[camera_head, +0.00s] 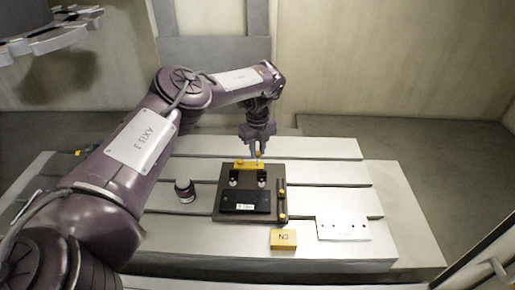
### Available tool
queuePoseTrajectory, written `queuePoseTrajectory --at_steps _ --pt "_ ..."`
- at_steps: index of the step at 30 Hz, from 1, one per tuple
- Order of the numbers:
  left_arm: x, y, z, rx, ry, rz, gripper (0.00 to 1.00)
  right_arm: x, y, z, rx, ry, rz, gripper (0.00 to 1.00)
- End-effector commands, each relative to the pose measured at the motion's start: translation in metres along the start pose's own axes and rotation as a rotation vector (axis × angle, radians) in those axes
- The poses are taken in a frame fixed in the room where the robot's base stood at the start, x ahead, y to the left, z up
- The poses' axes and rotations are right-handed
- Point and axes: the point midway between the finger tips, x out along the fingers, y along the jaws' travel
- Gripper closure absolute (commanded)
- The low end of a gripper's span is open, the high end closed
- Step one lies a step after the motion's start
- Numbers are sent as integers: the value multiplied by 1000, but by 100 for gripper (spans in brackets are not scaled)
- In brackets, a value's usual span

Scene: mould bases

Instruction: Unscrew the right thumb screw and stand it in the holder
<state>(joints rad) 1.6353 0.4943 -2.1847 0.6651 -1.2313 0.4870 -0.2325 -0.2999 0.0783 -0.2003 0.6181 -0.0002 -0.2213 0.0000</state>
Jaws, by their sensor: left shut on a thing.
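The dark mould base (230,212) lies on the slotted table, with a yellow bar (244,165) across its far part. My left gripper (258,154) points down over the right end of this bar. It is shut on the small orange right thumb screw (259,156), which is mostly hidden by the fingers. I cannot tell whether the screw is still seated in the bar. A pale block with several dark holes, seemingly the holder (343,230), lies at the front right. My right gripper is out of view.
A dark round knob-like object (184,191) stands left of the base. A yellow block marked like "N3" (283,239) sits in front of it. Dark rods with yellow parts (282,202) line the base's right edge. The table's right side (340,175) is clear.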

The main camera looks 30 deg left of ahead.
Motion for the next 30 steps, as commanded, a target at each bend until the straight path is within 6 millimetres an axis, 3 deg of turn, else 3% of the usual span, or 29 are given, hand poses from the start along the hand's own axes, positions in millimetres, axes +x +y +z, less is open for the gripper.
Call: queuePoseTrajectory --at_steps 2,5,16,30 --pt "5 0 0 0 1 0 100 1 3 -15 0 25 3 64" --pt "7 0 0 0 0 0 100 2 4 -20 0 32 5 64" --pt "7 0 0 0 0 -1 100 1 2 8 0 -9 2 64" --pt "7 0 0 0 0 0 100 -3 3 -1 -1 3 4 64"
